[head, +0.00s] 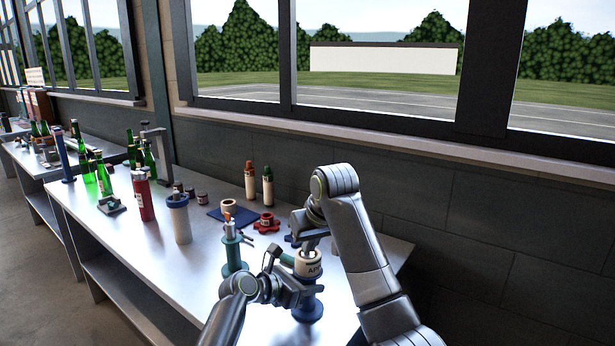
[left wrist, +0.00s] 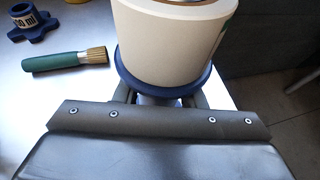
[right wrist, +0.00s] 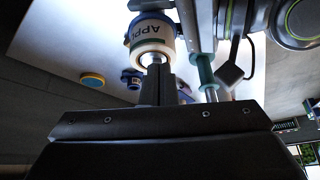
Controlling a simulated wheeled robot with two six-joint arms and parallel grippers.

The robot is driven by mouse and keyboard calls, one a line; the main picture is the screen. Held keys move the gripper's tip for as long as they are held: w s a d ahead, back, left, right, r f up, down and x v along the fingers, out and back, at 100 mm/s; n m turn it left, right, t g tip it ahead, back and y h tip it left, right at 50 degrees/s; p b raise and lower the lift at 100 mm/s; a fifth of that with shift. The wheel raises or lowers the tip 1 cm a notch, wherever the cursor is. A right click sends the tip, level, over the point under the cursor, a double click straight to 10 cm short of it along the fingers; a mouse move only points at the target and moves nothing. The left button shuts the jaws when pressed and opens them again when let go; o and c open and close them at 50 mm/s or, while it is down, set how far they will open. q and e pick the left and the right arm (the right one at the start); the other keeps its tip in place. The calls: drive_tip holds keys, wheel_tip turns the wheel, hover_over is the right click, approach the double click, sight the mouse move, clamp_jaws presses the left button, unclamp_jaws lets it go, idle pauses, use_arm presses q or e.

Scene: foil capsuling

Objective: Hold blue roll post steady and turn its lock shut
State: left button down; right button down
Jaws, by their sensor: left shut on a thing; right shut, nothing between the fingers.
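The blue roll post (head: 308,309) stands upright near the front right of the bench and carries a cream roll (head: 308,268) with a printed label. My left gripper (left wrist: 160,98) is shut on the post just below the blue flange (left wrist: 165,86) under the roll. The roll fills the upper middle of the left wrist view (left wrist: 172,45). My right gripper (right wrist: 158,68) is shut and empty, with its fingertips close to the roll's centre. In the head view it is above the post's top. The lock is mostly hidden by the right fingers, so I cannot tell how it is turned.
A teal post (head: 233,250) stands close left of my left gripper. A green-handled brush (left wrist: 65,61) and a blue star-shaped piece (left wrist: 35,22) lie nearby. A red star-shaped piece (head: 266,223), blue mat (head: 226,215), white-and-blue canister (head: 179,220) and bottles stand further back. A wall rises behind.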

drive_tip(key=shift+w+d, duration=0.25)
drive_tip(key=shift+d, duration=0.2)
idle(0.3)
drive_tip(key=shift+s+d, duration=0.25)
drive_tip(key=shift+s, duration=0.05)
wheel_tip(320, 180, up, 6)
idle(0.6)
drive_tip(key=shift+s+a+f, duration=0.2)
drive_tip(key=shift+a+f, duration=0.05)
drive_tip(key=shift+f, duration=0.75)
drive_tip(key=shift+s+a+f, duration=0.15)
drive_tip(key=shift+a+f, duration=0.15)
drive_tip(key=shift+f, duration=0.7)
drive_tip(key=shift+s+a+f, duration=0.2)
drive_tip(key=shift+a+f, duration=0.05)
drive_tip(key=shift+f, duration=0.75)
